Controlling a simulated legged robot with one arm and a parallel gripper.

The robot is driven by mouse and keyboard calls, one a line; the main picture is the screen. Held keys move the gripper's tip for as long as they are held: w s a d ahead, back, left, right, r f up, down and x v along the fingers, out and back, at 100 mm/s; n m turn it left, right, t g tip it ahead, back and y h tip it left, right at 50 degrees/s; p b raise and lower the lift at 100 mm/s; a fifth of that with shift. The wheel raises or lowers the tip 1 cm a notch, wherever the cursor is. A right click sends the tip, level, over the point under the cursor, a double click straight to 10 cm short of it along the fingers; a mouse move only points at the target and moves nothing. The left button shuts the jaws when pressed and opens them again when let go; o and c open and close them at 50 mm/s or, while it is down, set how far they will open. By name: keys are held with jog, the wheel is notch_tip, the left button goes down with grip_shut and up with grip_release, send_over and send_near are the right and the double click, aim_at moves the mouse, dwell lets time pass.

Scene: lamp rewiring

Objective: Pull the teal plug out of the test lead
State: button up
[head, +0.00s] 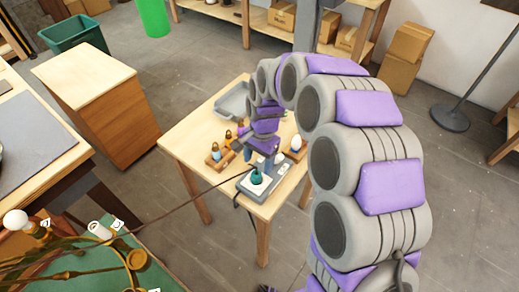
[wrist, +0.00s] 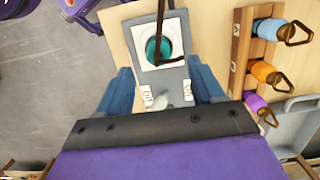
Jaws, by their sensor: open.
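The teal plug (head: 257,178) sits in a white square socket on a grey block (head: 272,185) at the near part of the small wooden table. In the wrist view the round teal plug (wrist: 153,50) shows at top centre, with a dark cord crossing it. My gripper (wrist: 164,82) is open, its two blue fingers apart over the grey block, on either side of it. The plug lies beyond the fingertips in that view, and nothing is seen held. In the head view my gripper (head: 263,155) is just above and behind the plug.
A wooden rack (wrist: 238,60) with blue, orange and purple pieces stands right of the block. A grey tray (head: 233,101) and a white bulb (head: 296,142) are on the table. A brown cord (head: 180,197) runs left toward a brass lamp (head: 60,255).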

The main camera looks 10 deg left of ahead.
aim_at(256, 172)
jog(key=f, duration=0.4)
jog(key=s+f+b, duration=0.1)
jog(key=f, duration=0.1)
jog(key=shift+a, duration=0.15)
jog(key=shift+c, duration=0.4)
jog(key=c, duration=0.6)
jog(key=o, duration=0.7)
